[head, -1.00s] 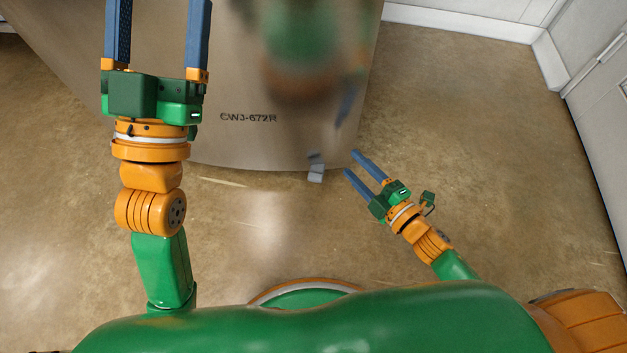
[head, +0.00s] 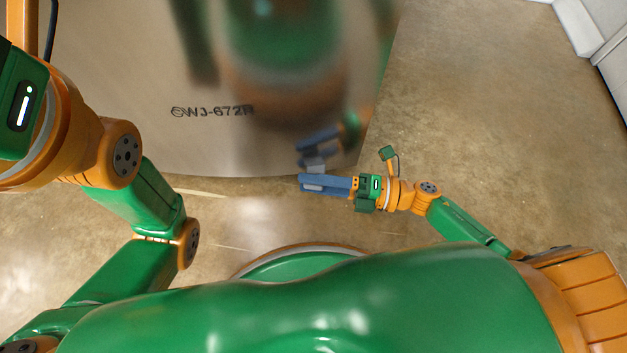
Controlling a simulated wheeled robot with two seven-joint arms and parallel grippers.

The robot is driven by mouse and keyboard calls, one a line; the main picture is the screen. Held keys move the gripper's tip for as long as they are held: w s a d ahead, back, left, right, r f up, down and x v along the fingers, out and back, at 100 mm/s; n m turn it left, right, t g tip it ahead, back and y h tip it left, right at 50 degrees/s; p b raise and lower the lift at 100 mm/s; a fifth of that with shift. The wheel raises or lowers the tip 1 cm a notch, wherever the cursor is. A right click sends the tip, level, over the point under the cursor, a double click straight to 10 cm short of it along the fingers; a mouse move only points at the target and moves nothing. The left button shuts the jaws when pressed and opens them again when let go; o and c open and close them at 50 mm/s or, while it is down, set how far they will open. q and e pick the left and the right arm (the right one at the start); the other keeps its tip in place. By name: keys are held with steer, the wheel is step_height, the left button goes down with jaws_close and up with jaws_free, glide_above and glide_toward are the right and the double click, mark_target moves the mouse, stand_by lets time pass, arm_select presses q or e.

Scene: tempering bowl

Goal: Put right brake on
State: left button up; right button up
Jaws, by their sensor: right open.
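The tempering bowl (head: 130,145) is a large brownish metal body with a shiny, mirror-like wall and dark lettering. A small grey pedal-like piece (head: 316,168) shows at its lower right edge, and I take it to be the right brake. It is partly hidden behind my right gripper (head: 302,183). That gripper points left with its blue fingers open, right by the grey piece; contact cannot be told. My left gripper (head: 20,105) is at the upper left, cut by the frame edge. Its fingertips are out of view.
The brown floor (head: 480,130) is open to the right of the bowl. White cabinets (head: 605,60) stand at the upper right. The bowl's wall reflects my body and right arm.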

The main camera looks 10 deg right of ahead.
jaws_close()
stand_by(1.4)
